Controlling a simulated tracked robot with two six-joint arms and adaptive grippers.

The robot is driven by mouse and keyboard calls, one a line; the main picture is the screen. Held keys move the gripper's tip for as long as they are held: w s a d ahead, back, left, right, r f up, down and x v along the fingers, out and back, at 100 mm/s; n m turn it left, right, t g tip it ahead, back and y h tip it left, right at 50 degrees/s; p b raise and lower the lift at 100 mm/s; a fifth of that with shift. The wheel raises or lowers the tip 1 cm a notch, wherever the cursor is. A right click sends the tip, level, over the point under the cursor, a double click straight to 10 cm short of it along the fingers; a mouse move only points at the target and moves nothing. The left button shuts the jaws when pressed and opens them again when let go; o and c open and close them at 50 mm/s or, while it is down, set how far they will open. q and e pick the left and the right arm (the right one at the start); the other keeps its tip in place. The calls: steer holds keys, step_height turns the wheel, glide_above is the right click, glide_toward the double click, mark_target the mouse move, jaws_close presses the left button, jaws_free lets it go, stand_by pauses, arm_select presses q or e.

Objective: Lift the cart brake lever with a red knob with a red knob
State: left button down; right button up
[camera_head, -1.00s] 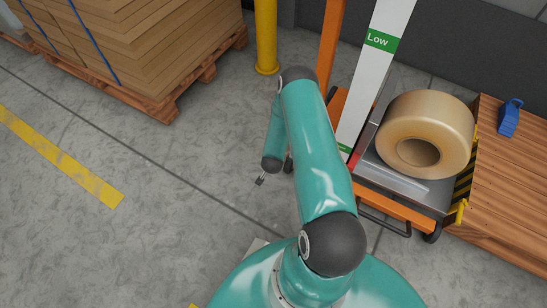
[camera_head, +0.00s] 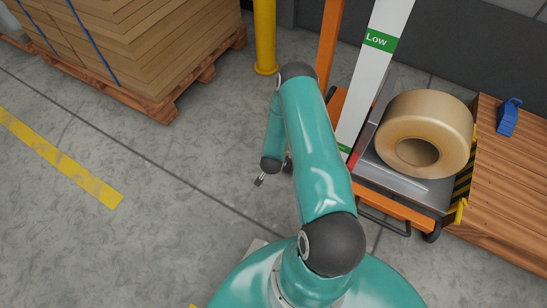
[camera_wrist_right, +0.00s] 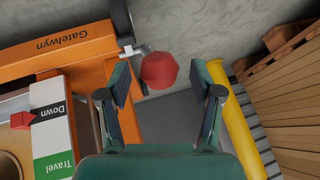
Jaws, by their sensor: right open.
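The red knob (camera_wrist_right: 159,70) shows in the right wrist view, at the end of a short grey lever (camera_wrist_right: 132,49) beside the orange cart frame (camera_wrist_right: 80,50). My right gripper (camera_wrist_right: 160,86) is open, with one finger to each side of the knob in the picture. The knob appears just past the fingertips, and I see no contact. In the head view my right gripper (camera_head: 259,181) is small, at the end of the folded teal arm, left of the cart. The knob and lever are not visible there. My left gripper is not in view.
The cart's orange frame (camera_head: 395,208) stands at the right with a big tan roll (camera_head: 425,120) on its platform, beside a white label post (camera_head: 373,70). A yellow post (camera_head: 265,38) and a pallet of cardboard (camera_head: 150,45) stand behind left. The floor at left is clear.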

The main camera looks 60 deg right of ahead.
steer(key=v, duration=1)
steer(key=shift+r, duration=0.2)
steer(key=shift+a, duration=0.15)
